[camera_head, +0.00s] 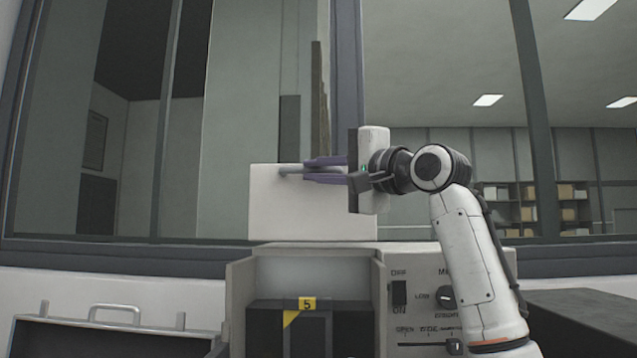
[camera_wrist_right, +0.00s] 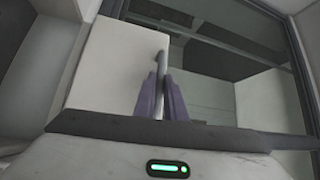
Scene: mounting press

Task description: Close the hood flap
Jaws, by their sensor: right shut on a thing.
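The hood flap (camera_head: 305,220) is a pale flat panel standing raised above the back of the press (camera_head: 245,300), in front of the window. A thin grey handle bar (camera_head: 287,170) shows near its upper edge. My right gripper (camera_head: 308,170) reaches in from the right, and its purple fingers are shut on the handle. In the right wrist view, the fingers (camera_wrist_right: 163,88) close around the grey bar (camera_wrist_right: 161,52), with the pale flap (camera_wrist_right: 105,70) behind and to the left. The press's front opening is uncovered, with a dark block inside. My left gripper is not in view.
A control panel (camera_head: 425,305) with a switch, knob and slider is on the press's right side, below my right arm. A yellow label (camera_head: 307,304) marked 5 is in the opening. A metal handle (camera_head: 115,310) shows at lower left. A dark box (camera_head: 590,315) stands at right.

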